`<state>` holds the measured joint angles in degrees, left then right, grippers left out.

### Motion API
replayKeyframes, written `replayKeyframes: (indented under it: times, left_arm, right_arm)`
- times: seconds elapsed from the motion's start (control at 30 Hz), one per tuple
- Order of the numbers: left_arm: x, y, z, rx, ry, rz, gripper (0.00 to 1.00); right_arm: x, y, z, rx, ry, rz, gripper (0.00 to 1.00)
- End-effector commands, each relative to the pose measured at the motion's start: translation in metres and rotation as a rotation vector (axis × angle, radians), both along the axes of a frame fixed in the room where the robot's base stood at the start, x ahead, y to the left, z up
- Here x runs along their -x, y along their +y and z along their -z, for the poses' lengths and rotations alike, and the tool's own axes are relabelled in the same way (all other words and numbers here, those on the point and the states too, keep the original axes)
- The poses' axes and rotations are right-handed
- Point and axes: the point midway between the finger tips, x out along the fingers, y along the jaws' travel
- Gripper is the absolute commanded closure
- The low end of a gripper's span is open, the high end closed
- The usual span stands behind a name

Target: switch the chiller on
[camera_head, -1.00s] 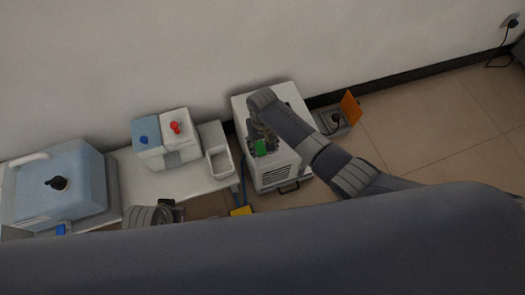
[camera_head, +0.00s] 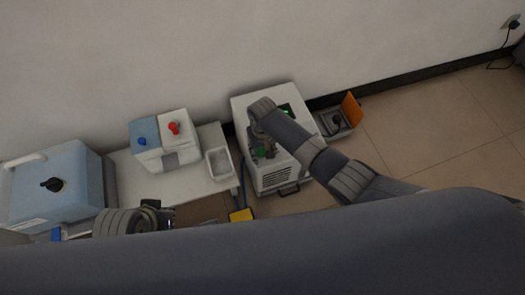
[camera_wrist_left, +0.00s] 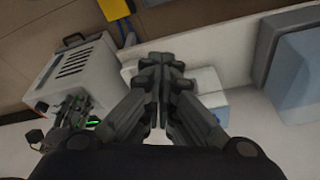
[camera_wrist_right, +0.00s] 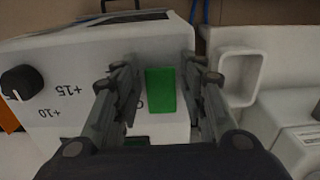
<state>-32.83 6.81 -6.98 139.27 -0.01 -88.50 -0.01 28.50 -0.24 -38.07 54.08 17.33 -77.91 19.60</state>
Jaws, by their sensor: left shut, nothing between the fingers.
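The chiller (camera_head: 277,178) is a white box with a vented side, standing on the floor by the wall. It also shows in the left wrist view (camera_wrist_left: 75,75). In the right wrist view its green switch (camera_wrist_right: 161,92) lies between the parted fingers of my right gripper (camera_wrist_right: 163,75), beside a black knob (camera_wrist_right: 20,82) marked +10 and +15. A lit green display (camera_head: 287,110) shows on the chiller top. My right gripper (camera_head: 259,142) is open over the switch; contact cannot be told. My left gripper (camera_wrist_left: 164,65) is shut and empty, left of the chiller.
A white tray (camera_head: 209,174) and a blue-white box (camera_head: 148,160) with red and blue knobs stand left of the chiller. A blue machine (camera_head: 60,190) is further left. A grey floor box with an orange flap (camera_head: 351,109) is to the right. Open floor lies further right.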

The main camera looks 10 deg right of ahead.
Motion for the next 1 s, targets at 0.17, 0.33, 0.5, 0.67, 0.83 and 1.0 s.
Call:
replayKeyframes:
  times: [0.17, 0.33, 0.5, 0.67, 0.83, 1.0]
  left_arm:
    - [0.0, 0.0, 0.0, 0.0, 0.001, 0.0, 1.0]
    - [0.0, 0.0, 0.002, 0.0, 0.002, 0.0, 1.0]
    - [0.002, 0.0, 0.005, 0.0, 0.0, 0.0, 1.0]
    - [-0.024, -0.007, 0.001, 0.023, -0.124, 0.009, 1.0]
    - [-0.061, -0.019, -0.009, 0.06, -0.293, 0.024, 1.0]
    - [-0.094, -0.03, -0.026, 0.096, -0.462, 0.036, 1.0]
  right_arm:
    - [0.0, 0.0, 0.0, 0.0, 0.0, 0.0, 0.96]
    - [-0.002, 0.0, 0.0, 0.002, 0.01, 0.0, 0.96]
    - [-0.005, 0.001, 0.001, 0.018, 0.081, 0.003, 0.96]
    - [-0.008, 0.001, 0.002, 0.036, 0.172, 0.003, 0.96]
    - [-0.009, 0.0, 0.0, 0.048, 0.228, 0.003, 0.96]
    - [-0.01, 0.0, -0.001, 0.056, 0.259, 0.003, 0.96]
